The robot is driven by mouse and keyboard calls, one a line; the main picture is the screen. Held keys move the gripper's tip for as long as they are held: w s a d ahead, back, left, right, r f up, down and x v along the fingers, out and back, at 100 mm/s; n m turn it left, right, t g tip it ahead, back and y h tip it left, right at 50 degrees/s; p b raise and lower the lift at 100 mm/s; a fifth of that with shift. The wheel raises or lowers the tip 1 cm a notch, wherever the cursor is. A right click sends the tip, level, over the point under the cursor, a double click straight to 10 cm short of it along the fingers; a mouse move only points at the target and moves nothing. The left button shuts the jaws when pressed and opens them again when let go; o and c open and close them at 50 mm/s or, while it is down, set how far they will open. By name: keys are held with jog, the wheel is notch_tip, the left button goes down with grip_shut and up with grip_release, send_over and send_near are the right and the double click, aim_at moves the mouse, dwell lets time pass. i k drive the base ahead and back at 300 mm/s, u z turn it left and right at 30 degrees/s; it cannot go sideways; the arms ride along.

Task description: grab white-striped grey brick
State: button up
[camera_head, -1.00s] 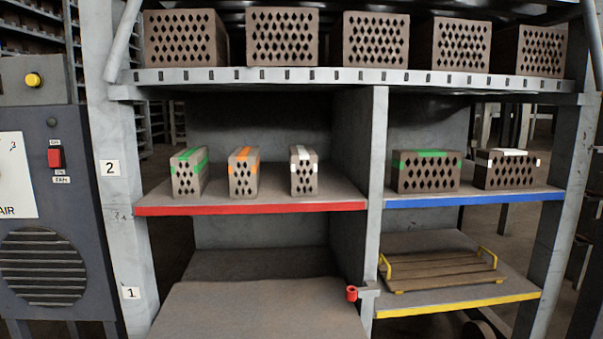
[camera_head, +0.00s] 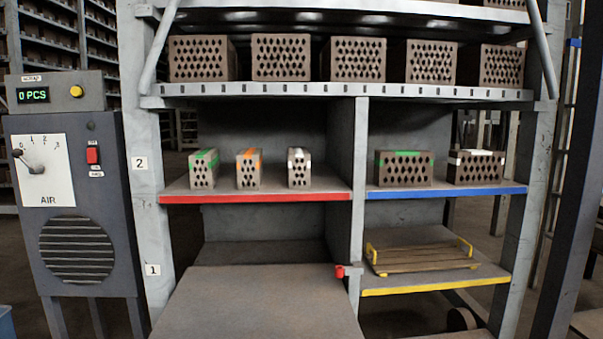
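A narrow white-striped grey brick (camera_head: 299,168) stands on the red-edged shelf (camera_head: 256,198), right of an orange-striped brick (camera_head: 249,168) and a green-striped brick (camera_head: 203,169). A second, wider white-striped brick (camera_head: 475,168) sits on the blue-edged shelf (camera_head: 446,192) to the right, beside a wider green-striped brick (camera_head: 404,168). All of them show diamond-shaped holes in front. My gripper is not in view.
Several plain hollow bricks (camera_head: 358,59) line the upper shelf. A wooden pallet with yellow handles (camera_head: 422,256) lies on the yellow-edged shelf (camera_head: 436,286). A bare grey surface (camera_head: 259,302) with a red fitting (camera_head: 340,271) stands at the front. A control cabinet (camera_head: 78,214) is at the left.

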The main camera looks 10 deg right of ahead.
aim_at(299, 158)
jog(key=u, duration=0.45)
jog(key=i, duration=0.95)
jog(key=z, duration=0.5)
